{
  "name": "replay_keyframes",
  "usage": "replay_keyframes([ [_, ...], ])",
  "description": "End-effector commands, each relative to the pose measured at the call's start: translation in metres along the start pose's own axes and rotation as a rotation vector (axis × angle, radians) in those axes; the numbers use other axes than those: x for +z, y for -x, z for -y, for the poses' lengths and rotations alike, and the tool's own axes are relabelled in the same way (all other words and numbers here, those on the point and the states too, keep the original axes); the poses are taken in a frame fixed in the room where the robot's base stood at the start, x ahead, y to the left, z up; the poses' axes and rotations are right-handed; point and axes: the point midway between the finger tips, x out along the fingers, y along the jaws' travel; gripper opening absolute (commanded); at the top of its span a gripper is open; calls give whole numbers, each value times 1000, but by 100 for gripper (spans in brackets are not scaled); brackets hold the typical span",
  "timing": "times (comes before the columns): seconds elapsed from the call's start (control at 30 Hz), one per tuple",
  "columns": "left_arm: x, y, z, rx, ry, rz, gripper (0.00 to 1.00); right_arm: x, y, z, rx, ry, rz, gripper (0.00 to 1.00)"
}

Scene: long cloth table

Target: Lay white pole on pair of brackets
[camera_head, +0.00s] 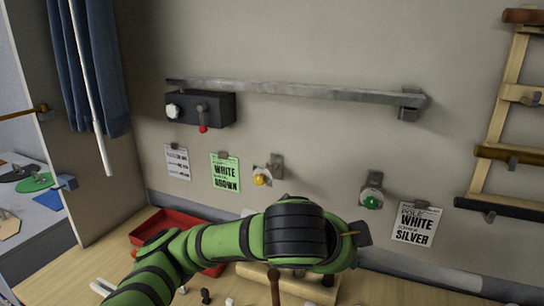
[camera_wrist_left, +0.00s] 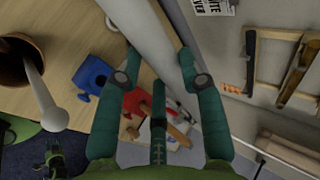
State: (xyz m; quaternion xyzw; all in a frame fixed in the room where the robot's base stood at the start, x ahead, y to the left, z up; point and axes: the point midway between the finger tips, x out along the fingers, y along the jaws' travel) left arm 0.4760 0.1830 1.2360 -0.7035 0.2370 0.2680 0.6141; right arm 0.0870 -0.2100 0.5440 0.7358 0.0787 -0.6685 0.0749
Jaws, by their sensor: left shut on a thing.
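A long, thin white pole (camera_head: 88,85) stands at a slant before the blue curtain in the head view; its top is cut off. Two wall brackets show, one with a yellow knob (camera_head: 262,178) and one with a green knob (camera_head: 371,197). No pole lies across them. My right gripper is not in view.
A grey metal bar (camera_head: 300,92) runs along the wall above the brackets. A wooden rack (camera_head: 490,150) hangs at the right. A red tray (camera_head: 150,229) lies on the table. In the left wrist view, a white round-ended rod (camera_wrist_left: 45,95) rises by a brown pot (camera_wrist_left: 12,65).

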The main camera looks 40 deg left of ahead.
Motion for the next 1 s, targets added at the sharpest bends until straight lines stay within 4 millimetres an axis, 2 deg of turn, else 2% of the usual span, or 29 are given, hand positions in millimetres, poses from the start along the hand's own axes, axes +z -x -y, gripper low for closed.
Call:
replay_keyframes([
  [0.03, -1, -14, -5, -18, -1, -6, 0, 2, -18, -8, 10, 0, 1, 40],
  [0.13, -5, -35, 8, -78, -21, -20, 0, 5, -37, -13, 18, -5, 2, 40],
  [0.27, -4, -65, 49, -221, -60, -47, 0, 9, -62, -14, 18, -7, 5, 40],
  [0.4, 16, -90, 105, -421, -97, -66, 0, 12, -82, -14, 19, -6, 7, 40],
  [0.6, 62, -109, 169, -707, -123, -47, 0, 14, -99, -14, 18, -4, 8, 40],
  [0.7, 88, -116, 187, -826, -128, -16, 0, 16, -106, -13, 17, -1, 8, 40],
  [0.8, 110, -121, 197, -917, -132, 13, 0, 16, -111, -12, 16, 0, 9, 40],
  [1.0, 133, -125, 204, -1014, -139, 52, 0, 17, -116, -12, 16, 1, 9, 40],
])
